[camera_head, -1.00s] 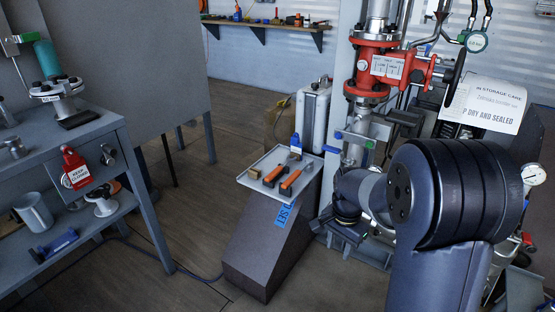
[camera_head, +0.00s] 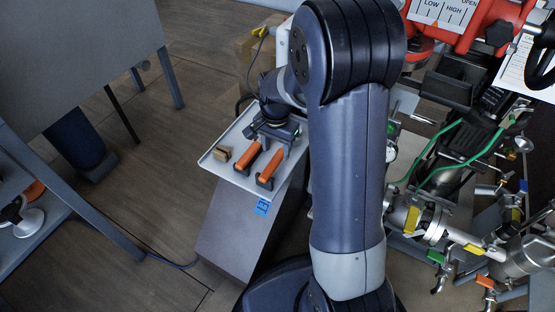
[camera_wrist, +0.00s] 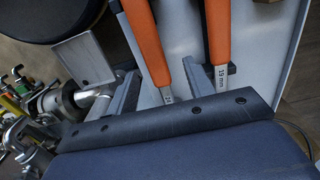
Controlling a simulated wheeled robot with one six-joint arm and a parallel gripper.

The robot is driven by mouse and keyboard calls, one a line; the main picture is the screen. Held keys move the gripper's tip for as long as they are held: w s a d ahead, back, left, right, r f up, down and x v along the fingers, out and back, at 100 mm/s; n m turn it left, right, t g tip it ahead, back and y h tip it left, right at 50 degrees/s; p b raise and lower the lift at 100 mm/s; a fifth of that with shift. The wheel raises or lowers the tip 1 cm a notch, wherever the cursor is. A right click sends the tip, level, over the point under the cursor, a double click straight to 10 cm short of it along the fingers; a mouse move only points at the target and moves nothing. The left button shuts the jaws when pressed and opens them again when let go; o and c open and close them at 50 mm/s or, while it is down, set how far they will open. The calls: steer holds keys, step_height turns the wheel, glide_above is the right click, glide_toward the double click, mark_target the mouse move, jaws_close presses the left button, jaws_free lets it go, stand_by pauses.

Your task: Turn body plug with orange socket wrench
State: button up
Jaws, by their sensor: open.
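Two orange-handled wrenches lie side by side on a pale tray (camera_head: 213,160) in the head view: a left wrench (camera_head: 248,155) and a right wrench (camera_head: 270,166). In the wrist view they show as a left orange handle (camera_wrist: 145,42) and a right orange handle (camera_wrist: 218,32), whose shaft is marked 19 mm. Their working ends are hidden, so I cannot tell which is the socket wrench. My gripper (camera_head: 276,132) is open over the tray, close to the wrenches' far ends. In the wrist view the left wrench's shaft appears between its fingers. I cannot pick out the body plug.
A small brass-coloured block (camera_head: 222,153) lies on the tray's left side. The tray tops a grey pedestal (camera_head: 232,226). Pipework with a yellow-tagged valve (camera_head: 412,220) and green hoses (camera_head: 470,160) crowds the right. Floor left of the pedestal is clear.

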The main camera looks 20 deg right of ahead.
mark_target(278, 156)
steer(key=f+b, duration=0.1)
steer(key=f, duration=0.3)
steer(key=f+b, duration=0.1)
steer(key=f, duration=0.1)
steer(key=shift+s+d+f+b, duration=0.1)
steer(key=shift+d+b, duration=0.15)
steer(key=shift+b, duration=0.1)
steer(key=shift+c, duration=0.3)
jaws_close()
